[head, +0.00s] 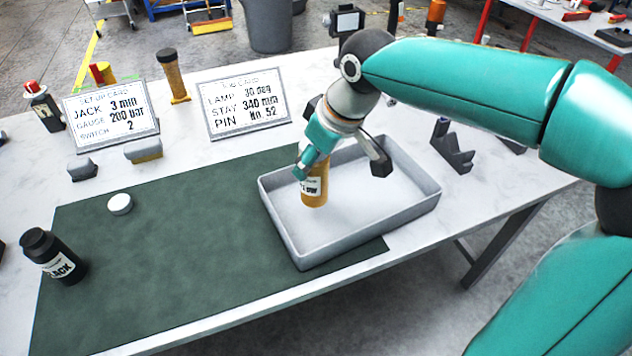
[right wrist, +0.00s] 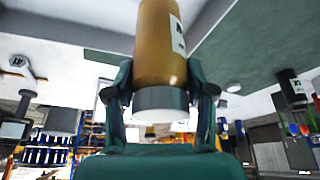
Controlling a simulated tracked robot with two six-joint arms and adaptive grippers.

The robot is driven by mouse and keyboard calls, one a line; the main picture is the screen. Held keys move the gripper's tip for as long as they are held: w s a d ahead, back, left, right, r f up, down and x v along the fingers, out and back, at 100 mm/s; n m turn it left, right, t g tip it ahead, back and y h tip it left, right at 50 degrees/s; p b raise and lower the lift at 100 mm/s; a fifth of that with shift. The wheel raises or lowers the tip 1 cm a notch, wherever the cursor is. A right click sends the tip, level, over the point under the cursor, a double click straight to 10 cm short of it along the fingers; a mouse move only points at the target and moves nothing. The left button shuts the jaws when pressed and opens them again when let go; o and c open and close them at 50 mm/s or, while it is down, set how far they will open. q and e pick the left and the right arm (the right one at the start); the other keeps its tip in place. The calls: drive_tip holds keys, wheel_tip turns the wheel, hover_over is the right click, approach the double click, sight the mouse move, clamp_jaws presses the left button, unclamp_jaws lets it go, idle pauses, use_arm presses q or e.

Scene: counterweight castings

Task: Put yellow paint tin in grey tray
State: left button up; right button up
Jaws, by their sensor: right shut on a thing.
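The yellow paint tin (head: 314,190), with a white label, is in my right gripper (head: 310,168), whose fingers are shut around its upper part. The tin is roughly upright, over the left part of the grey tray (head: 350,245) in the head view. I cannot tell whether its base touches the tray floor. In the right wrist view the yellow tin (right wrist: 158,45) shows between the two fingers, its grey cap towards the palm. The rest of the tray floor in sight is empty. My left gripper is not in view.
A black tin (head: 52,256) stands on the green mat (head: 180,240), near a round white lid (head: 120,204). Two cards (head: 112,112) (head: 243,102) stand behind the mat. A dark bracket (head: 453,148) stands right of the tray. The mat's middle is clear.

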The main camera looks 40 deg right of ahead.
sight(315, 180)
drive_tip(key=shift+f+b, duration=0.3)
drive_tip(key=shift+f, duration=2.35)
drive_tip(key=shift+f, duration=0.1)
drive_tip(key=o, duration=1.5)
drive_tip(key=shift+c, duration=0.2)
drive_tip(key=p+v, duration=0.1)
drive_tip(key=v, duration=1)
drive_tip(key=shift+a, duration=0.1)
drive_tip(key=shift+s+r, duration=0.2)
drive_tip(key=shift+r, duration=0.4)
